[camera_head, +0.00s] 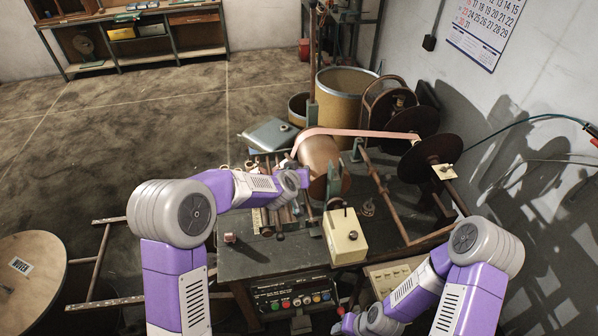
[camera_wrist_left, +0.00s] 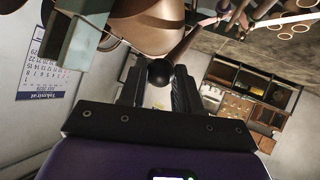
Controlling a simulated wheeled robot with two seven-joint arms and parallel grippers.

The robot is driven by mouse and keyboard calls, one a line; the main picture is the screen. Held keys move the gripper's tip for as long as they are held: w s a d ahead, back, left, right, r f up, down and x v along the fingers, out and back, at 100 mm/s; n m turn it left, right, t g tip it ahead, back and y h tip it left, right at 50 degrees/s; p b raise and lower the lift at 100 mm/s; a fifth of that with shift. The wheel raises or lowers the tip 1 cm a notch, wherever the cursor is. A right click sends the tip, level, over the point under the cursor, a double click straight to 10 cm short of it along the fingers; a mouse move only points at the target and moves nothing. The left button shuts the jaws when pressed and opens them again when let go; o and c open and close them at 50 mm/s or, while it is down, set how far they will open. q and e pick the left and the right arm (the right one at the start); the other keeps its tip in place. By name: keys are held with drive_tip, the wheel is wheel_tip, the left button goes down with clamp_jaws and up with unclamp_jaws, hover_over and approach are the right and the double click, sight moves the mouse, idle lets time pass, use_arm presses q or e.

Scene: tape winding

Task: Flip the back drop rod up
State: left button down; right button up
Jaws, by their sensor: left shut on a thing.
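The winding machine stands on the dark workbench (camera_head: 245,262), with a copper-brown drum (camera_head: 318,152) and a pink tape (camera_head: 360,133) running to a dark disc on the right. In the left wrist view a brown rod (camera_wrist_left: 186,42) ends in a black ball knob (camera_wrist_left: 159,72). My left gripper (camera_wrist_left: 160,85) is shut on this knob, a finger on either side. In the head view my left gripper (camera_head: 304,178) is at the drum's near left side, and the knob is hidden there. My right gripper (camera_head: 345,324) is low at the bottom edge; its fingers are too unclear to judge.
A cream box (camera_head: 344,238) sits on the bench right of my left forearm. A button panel (camera_head: 292,298) is on the bench front. A yellowish barrel (camera_head: 343,95) stands behind. A round wooden disc (camera_head: 30,285) is at lower left. The floor at left is mostly open.

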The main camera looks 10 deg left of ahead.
use_arm(q)
drive_tip(key=c, duration=0.8)
unclamp_jaws()
drive_tip(key=v, duration=0.7)
drive_tip(key=shift+s+r, duration=0.25)
